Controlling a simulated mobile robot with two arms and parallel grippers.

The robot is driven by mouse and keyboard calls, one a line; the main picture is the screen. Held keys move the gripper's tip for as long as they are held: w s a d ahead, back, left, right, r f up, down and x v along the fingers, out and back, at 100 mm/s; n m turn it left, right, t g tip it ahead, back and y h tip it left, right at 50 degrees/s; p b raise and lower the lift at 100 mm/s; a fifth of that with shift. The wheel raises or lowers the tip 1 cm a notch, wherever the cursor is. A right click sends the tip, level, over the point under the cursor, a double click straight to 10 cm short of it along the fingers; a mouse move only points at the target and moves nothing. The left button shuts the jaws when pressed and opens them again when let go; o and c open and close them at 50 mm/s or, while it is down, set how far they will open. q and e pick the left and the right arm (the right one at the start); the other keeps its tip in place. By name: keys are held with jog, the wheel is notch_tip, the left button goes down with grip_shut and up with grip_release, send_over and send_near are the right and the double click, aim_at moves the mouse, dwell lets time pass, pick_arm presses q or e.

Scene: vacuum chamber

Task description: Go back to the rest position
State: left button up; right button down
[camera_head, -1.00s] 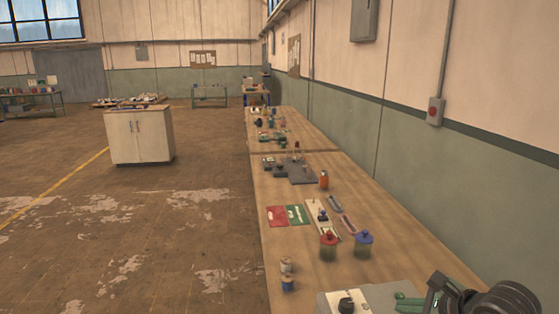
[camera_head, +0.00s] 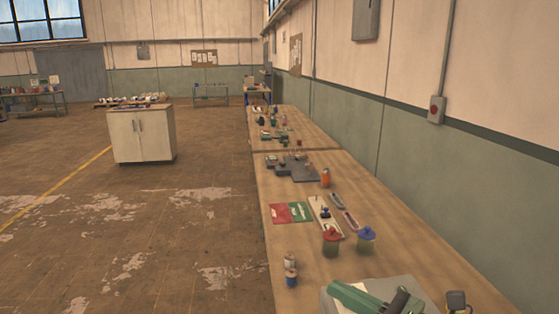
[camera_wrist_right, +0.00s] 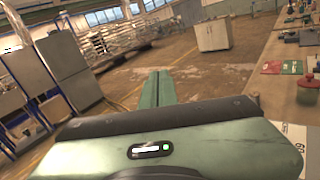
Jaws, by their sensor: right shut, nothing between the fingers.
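My right gripper (camera_head: 336,289) shows at the bottom right of the head view, green with a dark wrist part, above the near end of the long workbench (camera_head: 300,240). In the wrist view its two green fingers (camera_wrist_right: 157,76) lie together, shut, with nothing between them. They point out toward the open floor and appear clear of any object. My left gripper is in neither view.
A grey plate (camera_head: 405,284) lies under the right gripper, with a black and yellow item (camera_head: 457,300) beside it. Red-lidded (camera_head: 331,242) and blue-lidded (camera_head: 366,239) jars stand further along. A pale cabinet (camera_head: 142,136) stands on open floor at left.

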jog(key=d+r+m+t+h, duration=0.3)
jog(key=d+m+t+h, duration=0.75)
jog(key=m, duration=1.45)
jog(key=s+d+f+m+g+h, duration=0.2)
jog(key=d+f+m+g+h, duration=0.2)
jog(key=f+m, duration=0.3)
jog(key=s+d+f+m+g+h, duration=0.25)
jog(key=f+m+g+h, duration=0.2)
jog(key=f, duration=0.45)
jog(key=s+a+f+m+g+y, duration=0.3)
jog(key=s+a+f+g, duration=0.15)
jog(key=s+f, duration=0.4)
jog(key=s+a+f+m+g+y, duration=0.35)
jog(key=s+f+g, duration=0.25)
jog(key=s+f, duration=0.3)
notch_tip(320, 180, down, 24)
jog(key=s+n+g+h+b, duration=0.1)
jog(key=s+b, duration=0.1)
jog(key=s+d+f+g, duration=0.1)
jog(key=s+d+f, duration=0.2)
jog(key=s+f, duration=1.4)
notch_tip(320, 180, down, 2)
jog(key=shift+s+f+b, duration=0.25)
jog(key=shift+s+b, duration=0.05)
jog(key=shift+b, duration=0.1)
